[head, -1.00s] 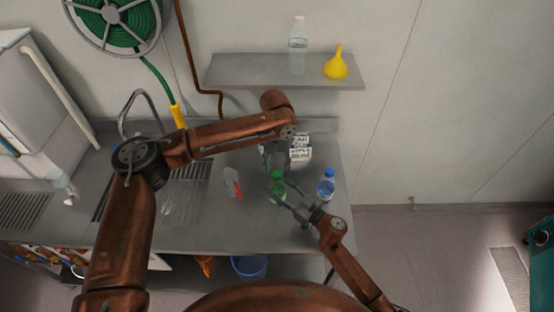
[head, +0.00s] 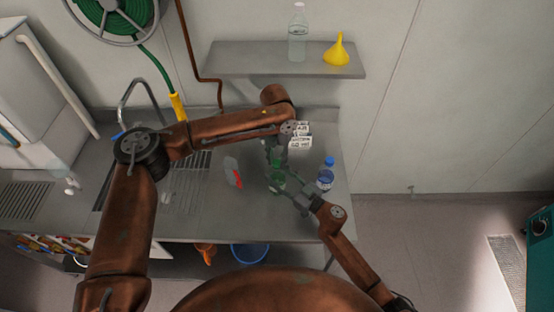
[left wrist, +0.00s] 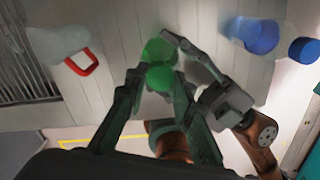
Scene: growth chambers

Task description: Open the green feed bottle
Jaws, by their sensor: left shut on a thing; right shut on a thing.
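The green feed bottle (head: 278,187) stands on the counter between my two grippers. In the left wrist view its green body (left wrist: 158,48) shows just above its rounder green cap (left wrist: 160,77). My left gripper (head: 277,165) comes from above and is shut on the cap. In the left wrist view the left gripper's fingers (left wrist: 157,84) lie on both sides of the cap. My right gripper (head: 286,190) reaches in from the lower right and is shut on the bottle's body. The fingers hide part of the bottle, and I cannot tell whether cap and body are apart.
A blue-capped bottle (head: 326,175) stands close on the right. A clear bottle with a red part (head: 232,172) is on the left, beside the sink (head: 185,185). White labelled items (head: 300,135) stand behind. A shelf (head: 250,60) above holds a clear bottle (head: 298,35) and yellow funnel (head: 338,52).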

